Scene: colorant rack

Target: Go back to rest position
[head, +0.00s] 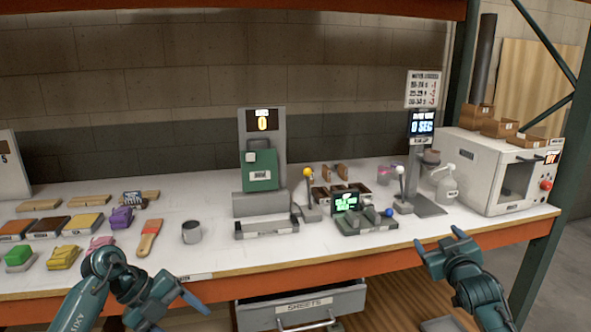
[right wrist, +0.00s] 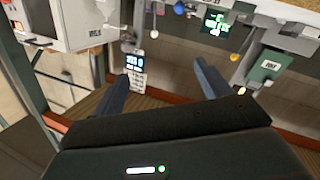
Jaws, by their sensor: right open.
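My right gripper (head: 442,240) is open and empty in the head view, in front of the bench's front edge at the lower right. In the right wrist view its two fingers (right wrist: 160,82) are spread wide with nothing between them. My left gripper (head: 180,318) is at the lower left of the head view, in front of the bench edge. Its fingers stand apart and nothing shows between them. Both grippers are clear of the objects on the bench.
The white bench (head: 205,265) carries a grey cup (head: 192,232), a brush (head: 149,238), coloured blocks at left, a green dispenser (head: 260,170) and a white oven-like box (head: 500,170) at right. A drawer (head: 300,305) labelled SHEETS stands out below the bench.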

